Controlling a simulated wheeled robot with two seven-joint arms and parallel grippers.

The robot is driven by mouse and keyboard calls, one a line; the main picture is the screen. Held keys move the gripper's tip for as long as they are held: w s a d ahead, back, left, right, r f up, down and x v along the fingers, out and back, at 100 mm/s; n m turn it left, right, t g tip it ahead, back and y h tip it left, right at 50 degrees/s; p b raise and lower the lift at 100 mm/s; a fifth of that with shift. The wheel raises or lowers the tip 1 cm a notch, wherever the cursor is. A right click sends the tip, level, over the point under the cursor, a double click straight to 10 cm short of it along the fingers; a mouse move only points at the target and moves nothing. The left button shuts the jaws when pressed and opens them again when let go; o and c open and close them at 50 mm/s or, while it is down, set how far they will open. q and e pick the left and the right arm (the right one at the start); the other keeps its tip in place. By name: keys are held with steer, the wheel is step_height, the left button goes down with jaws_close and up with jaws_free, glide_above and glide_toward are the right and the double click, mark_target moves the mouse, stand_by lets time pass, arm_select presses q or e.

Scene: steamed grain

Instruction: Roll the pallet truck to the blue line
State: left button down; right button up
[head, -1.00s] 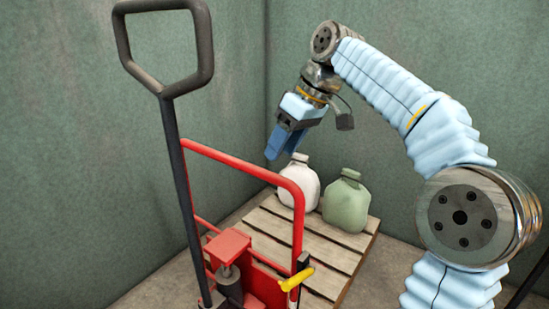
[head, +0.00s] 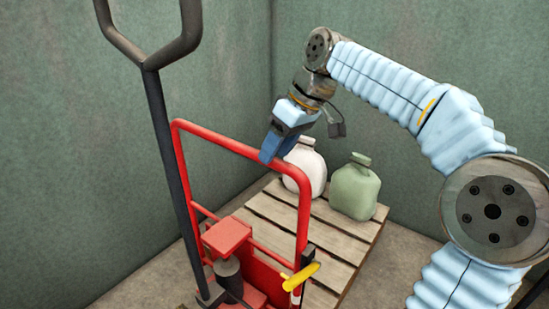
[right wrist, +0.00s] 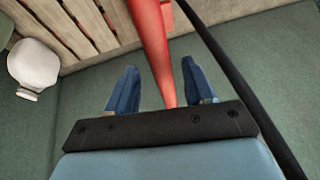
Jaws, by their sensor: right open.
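The pallet truck stands in front of me in the head view, with a red tube frame (head: 302,215) and a tall black handle (head: 160,115) whose top is cut off by the picture's edge. My right gripper (head: 268,157) is at the frame's top rail in the head view. In the right wrist view, the open fingers of my right gripper (right wrist: 160,80) stand on either side of the red rail (right wrist: 152,45). I cannot tell if they touch it. The blue line and my left gripper are not in view.
Green walls (head: 80,190) meet in a corner close behind. A yellow lever (head: 301,277) sticks out low on the truck. Bare floor (head: 135,290) shows at left.

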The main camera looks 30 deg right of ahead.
steer(key=shift+x, duration=0.85)
jaws_close()
